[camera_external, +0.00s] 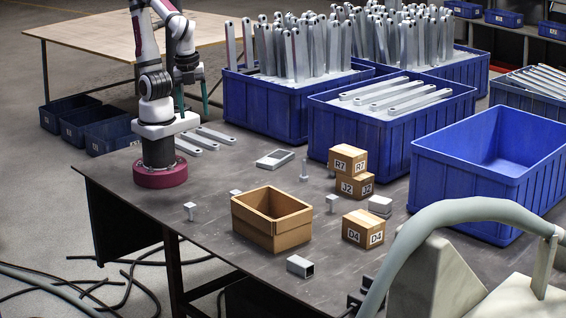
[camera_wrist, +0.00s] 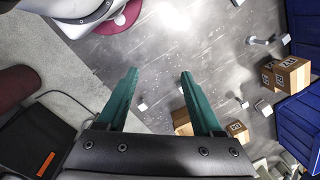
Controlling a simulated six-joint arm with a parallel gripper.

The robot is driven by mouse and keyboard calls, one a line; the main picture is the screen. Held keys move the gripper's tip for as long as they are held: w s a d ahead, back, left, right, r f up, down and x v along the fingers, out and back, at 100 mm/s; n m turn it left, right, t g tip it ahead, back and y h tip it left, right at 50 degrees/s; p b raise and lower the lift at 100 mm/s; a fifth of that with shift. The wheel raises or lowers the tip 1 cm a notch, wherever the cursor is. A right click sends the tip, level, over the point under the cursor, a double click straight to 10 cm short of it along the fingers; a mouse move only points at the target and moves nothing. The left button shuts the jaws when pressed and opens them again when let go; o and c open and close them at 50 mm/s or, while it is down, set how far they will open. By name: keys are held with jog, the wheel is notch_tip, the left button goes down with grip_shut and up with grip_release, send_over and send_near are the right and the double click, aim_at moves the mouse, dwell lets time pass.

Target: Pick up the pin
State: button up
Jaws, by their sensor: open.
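Several small grey metal parts stand on the dark table, and I cannot tell for certain which is the pin. A slim upright part (camera_external: 304,170) stands left of the stacked cartons and looks most like a pin. Other small block-topped parts stand at the front left (camera_external: 189,211) and right of the open carton (camera_external: 332,202). In the wrist view, a pale part with a long shaft (camera_wrist: 262,40) shows at the upper right. My gripper (camera_wrist: 159,74) has teal fingers spread apart with nothing between them. It is raised beside my arm in the external view (camera_external: 193,95).
An open brown carton (camera_external: 270,232) stands mid-table. Cartons R7 (camera_external: 344,159), J2 (camera_external: 352,187) and D4 (camera_external: 360,228) stand right of it. A square tube (camera_external: 300,266) lies near the front edge. Blue crates (camera_external: 450,170) line the back and right.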

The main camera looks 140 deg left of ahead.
jog(key=w+d+f+m+h, duration=0.1)
jog(key=w+d+m, duration=0.65)
jog(key=w, duration=0.25)
jog(key=m, duration=0.3)
send_over(190, 205)
notch_tip(190, 205, down, 3)
jog(key=shift+h, duration=0.3)
notch_tip(190, 205, down, 15)
jog(key=shift+s+f, duration=0.1)
grip_shut()
